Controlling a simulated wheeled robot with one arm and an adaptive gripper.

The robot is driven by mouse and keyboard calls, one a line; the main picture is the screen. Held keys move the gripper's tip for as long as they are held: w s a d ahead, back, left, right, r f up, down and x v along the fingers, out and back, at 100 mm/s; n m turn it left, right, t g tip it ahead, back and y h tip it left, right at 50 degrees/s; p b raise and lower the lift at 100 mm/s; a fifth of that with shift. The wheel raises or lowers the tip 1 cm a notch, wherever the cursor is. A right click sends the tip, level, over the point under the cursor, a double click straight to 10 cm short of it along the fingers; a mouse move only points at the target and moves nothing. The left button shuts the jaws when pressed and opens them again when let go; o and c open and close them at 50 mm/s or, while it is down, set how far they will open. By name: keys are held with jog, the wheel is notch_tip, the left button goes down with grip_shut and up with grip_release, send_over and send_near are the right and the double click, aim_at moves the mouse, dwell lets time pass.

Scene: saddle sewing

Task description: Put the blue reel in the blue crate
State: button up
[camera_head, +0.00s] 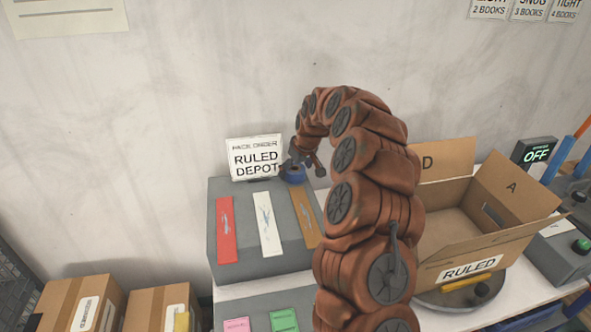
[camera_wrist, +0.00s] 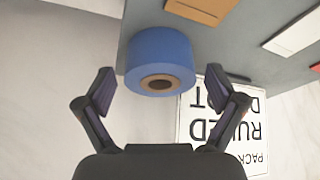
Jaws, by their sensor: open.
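The blue reel (camera_head: 293,174) stands on the grey block at its back edge, partly hidden by my gripper in the head view. In the wrist view the blue reel (camera_wrist: 160,60) shows whole, with a brown core and a dark hole. My gripper (camera_wrist: 169,92) is open, its two fingers spread to either side of the reel's near end, with nothing between the pads held. In the head view my gripper (camera_head: 306,160) is small and dark beside the reel.
The grey block (camera_head: 262,264) carries red, white and brown strips. A "RULED DEPOT" sign (camera_head: 257,158) stands behind it, close to the gripper. An open cardboard box (camera_head: 470,245) marked "RULED" stands at right. Closed boxes (camera_head: 152,300) are at lower left.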

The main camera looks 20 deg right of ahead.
jog(key=shift+r, duration=0.2)
jog(key=b+v, duration=0.4)
jog(key=v, duration=0.8)
